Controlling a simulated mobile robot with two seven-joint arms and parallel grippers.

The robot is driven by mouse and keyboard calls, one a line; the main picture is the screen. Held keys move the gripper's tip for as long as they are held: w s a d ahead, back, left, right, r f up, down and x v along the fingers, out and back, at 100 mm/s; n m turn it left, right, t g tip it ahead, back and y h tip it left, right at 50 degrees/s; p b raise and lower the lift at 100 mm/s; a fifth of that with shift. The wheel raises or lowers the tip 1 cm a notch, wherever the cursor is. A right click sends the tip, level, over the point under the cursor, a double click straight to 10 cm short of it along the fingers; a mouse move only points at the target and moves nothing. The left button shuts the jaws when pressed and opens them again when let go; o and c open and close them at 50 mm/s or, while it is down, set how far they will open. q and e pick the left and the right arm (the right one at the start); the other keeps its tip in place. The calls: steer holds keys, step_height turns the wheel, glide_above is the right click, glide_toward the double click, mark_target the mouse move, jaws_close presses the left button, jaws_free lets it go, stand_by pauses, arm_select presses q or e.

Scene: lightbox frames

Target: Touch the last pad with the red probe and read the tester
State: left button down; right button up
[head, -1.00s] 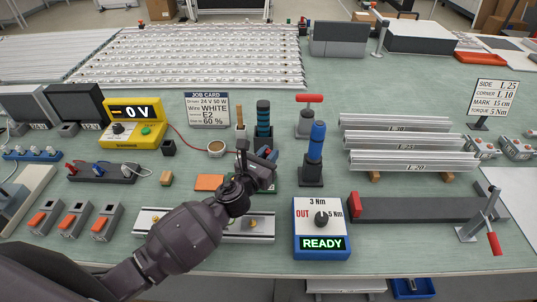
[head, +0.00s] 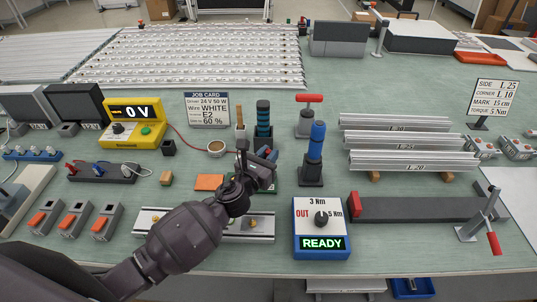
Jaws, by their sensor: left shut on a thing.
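The yellow tester (head: 125,141) stands at the left, its display reading "0 V". A red lead (head: 190,141) runs from it toward my left gripper. My left gripper (head: 268,158) is shut, low over a small dark green board (head: 272,187). The red probe itself is hidden or too small to make out; the lead ends at the gripper, so it appears to be what is held. The pads are hidden by the gripper, and I cannot tell whether the probe touches one. My right gripper is not in view.
A job card (head: 206,108) stands behind. A blue-handled tool (head: 316,142) stands in a dark holder to the right. The torque box (head: 321,229) shows "READY". Metal rails (head: 170,220) lie below my arm. Aluminium profiles (head: 410,142) lie at the right.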

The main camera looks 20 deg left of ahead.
arm_select(q)
steer(key=shift+r+p, duration=0.5)
steer(key=shift+p, duration=0.2)
steer(key=shift+r+p, duration=0.8)
steer(key=shift+r, duration=0.1)
steer(key=shift+r+p, duration=0.5)
steer(key=shift+p, duration=0.05)
steer(key=shift+r+p, duration=0.45)
steer(key=shift+r, duration=0.55)
